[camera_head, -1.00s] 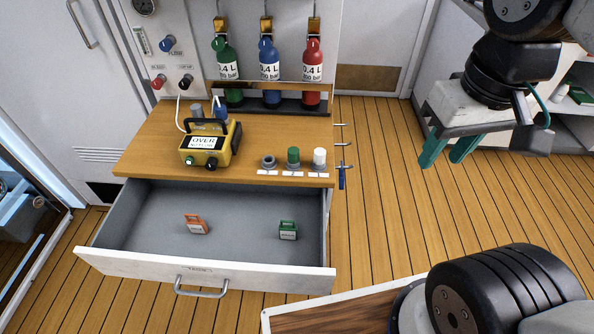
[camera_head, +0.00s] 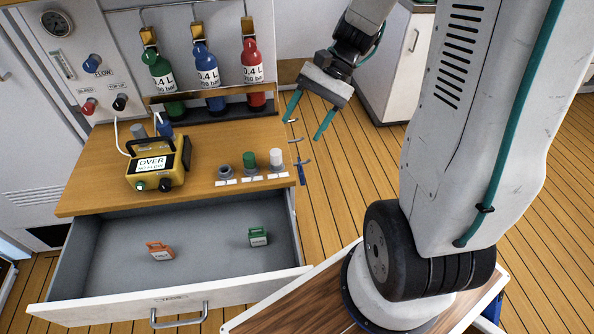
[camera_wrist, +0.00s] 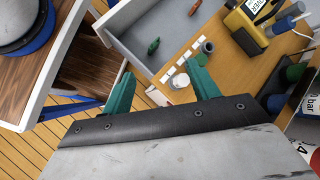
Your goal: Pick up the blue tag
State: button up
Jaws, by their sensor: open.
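The small blue tag (camera_head: 301,174) hangs from the lowest of several hooks on the right side of the wooden bench, in the head view. My gripper (camera_head: 301,130) is open and empty, its teal fingers pointing down. In the head view it appears above the blue tag, near the top hook and apart from the tag. In the wrist view my open fingers (camera_wrist: 160,70) show with the bench edge and drawer beyond. I cannot make out the blue tag there.
The open drawer (camera_head: 85,313) holds an orange tag (camera_head: 159,252) and a green tag (camera_head: 258,237). A yellow device (camera_head: 160,170), capped fittings (camera_head: 249,161) and gas bottles (camera_head: 206,78) stand at the bench. Floor right of the bench is clear.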

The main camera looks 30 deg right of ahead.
jog(key=w+d+f+m+t+y, duration=0.2)
jog(key=w+d+f+m+y, duration=0.15)
jog(key=d+f+m, duration=0.4)
jog(key=m+t, duration=0.5)
send_near(300, 171)
jog(key=w+r, duration=0.2)
jog(key=shift+n+y, duration=0.25)
jog(key=shift+y, duration=0.2)
jog(key=x, duration=0.3)
jog(key=f+x, duration=0.1)
jog(key=x, duration=0.3)
jog(key=shift+w, duration=0.2)
jog(key=c, duration=1.3)
